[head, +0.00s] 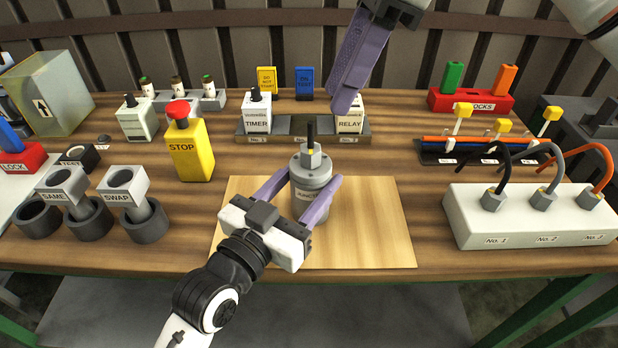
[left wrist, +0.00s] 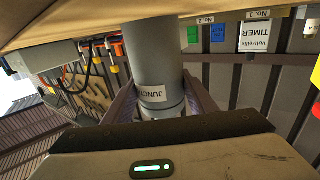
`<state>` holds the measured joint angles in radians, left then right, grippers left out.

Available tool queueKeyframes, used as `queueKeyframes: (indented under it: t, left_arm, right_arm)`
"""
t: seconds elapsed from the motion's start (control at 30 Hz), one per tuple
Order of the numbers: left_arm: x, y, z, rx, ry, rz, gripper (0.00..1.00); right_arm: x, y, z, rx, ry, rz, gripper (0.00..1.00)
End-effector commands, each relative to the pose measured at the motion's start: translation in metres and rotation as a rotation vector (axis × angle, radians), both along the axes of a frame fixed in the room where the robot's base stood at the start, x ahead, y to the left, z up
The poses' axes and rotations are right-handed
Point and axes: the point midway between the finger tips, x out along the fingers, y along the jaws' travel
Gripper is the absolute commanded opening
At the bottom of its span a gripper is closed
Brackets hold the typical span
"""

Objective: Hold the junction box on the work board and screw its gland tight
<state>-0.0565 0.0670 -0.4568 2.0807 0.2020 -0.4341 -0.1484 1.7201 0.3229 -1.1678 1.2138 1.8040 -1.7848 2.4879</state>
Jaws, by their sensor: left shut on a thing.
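The junction box (head: 309,205) is a grey upright cylinder standing on the light wooden work board (head: 375,225). A grey hex gland (head: 311,158) sits on its top, with a short black cable (head: 311,132) rising from it. My left gripper (head: 311,183) is shut on the box, one purple finger on each side. In the left wrist view the grey box (left wrist: 157,60) stands between the fingers, its label partly readable. My right gripper (head: 345,106) hangs above and behind the box, apart from the gland, its purple fingers seen nearly edge-on; the gap between them is unclear.
Behind the board stands a rack (head: 290,138) with TIMER and RELAY modules. A yellow STOP box (head: 190,150) and grey SAME and SWAP parts (head: 122,186) are at left. A white block (head: 530,222) with cabled glands is at right. The board's right part is clear.

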Motion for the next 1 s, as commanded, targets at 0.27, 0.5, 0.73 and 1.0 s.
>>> queueKeyframes:
  t: [0.27, 0.5, 0.73, 1.0]
  left_arm:
    - [0.0, 0.0, 0.0, 0.001, 0.001, 0.0, 0.14]
    - [0.0, 0.0, 0.0, 0.001, 0.001, 0.0, 0.14]
    - [0.0, 0.0, 0.0, 0.001, 0.001, 0.0, 0.14]
    - [0.0, 0.0, 0.0, 0.001, 0.001, 0.0, 0.14]
  right_arm:
    - [0.0, 0.0, 0.0, -0.001, -0.002, 0.005, 0.43]
    - [0.001, 0.004, 0.002, -0.011, -0.082, 0.228, 0.43]
    - [0.001, 0.01, 0.004, -0.032, -0.236, 0.717, 0.43]
    - [0.001, 0.018, 0.008, -0.048, -0.394, 1.322, 0.43]
